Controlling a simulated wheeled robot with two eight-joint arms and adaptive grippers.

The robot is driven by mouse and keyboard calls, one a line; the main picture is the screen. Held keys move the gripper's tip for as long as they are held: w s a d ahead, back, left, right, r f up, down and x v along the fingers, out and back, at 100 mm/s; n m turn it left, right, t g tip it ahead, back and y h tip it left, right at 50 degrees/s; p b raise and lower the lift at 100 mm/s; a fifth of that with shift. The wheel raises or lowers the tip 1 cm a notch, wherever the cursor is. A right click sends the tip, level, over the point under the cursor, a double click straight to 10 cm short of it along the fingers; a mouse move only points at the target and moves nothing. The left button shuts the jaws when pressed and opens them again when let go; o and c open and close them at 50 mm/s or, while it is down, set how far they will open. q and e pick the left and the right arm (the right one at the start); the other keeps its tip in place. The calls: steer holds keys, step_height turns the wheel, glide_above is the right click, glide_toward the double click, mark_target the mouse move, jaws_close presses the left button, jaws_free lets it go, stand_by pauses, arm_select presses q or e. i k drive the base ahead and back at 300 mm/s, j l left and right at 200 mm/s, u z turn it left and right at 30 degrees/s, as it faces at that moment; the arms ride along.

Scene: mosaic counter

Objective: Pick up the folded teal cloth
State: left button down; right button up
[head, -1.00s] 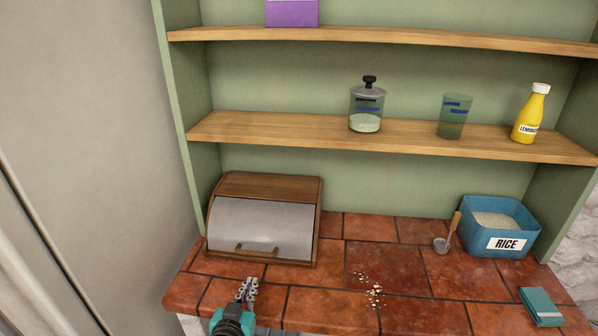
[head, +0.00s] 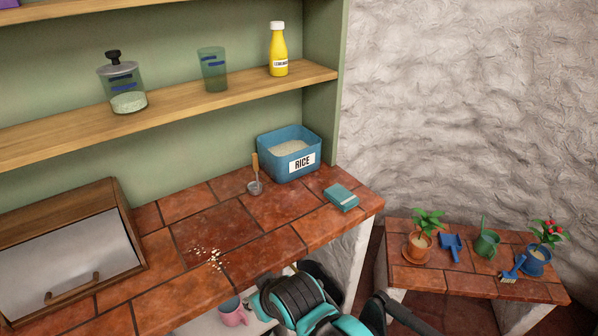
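The folded teal cloth (head: 341,198) lies flat on the red tiled counter (head: 160,290), close to its right end and front edge. It sits in front of the blue rice bin and touches nothing but the tiles. Neither of my grippers shows in the head view. A black and teal part of my arm is at the bottom, below the counter's front edge and apart from the cloth.
The rice bin (head: 275,153) and a scoop (head: 255,178) stand behind the cloth. Pale grains (head: 208,256) are scattered on the tiles. A wooden bread box (head: 65,250) is at left. A low bench (head: 460,280) holds plants.

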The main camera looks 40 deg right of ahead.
mark_target(343, 199)
steer(key=k+z, duration=0.1)
steer(key=z, duration=1.5)
steer(key=u, duration=0.1)
steer(key=i+l, duration=0.05)
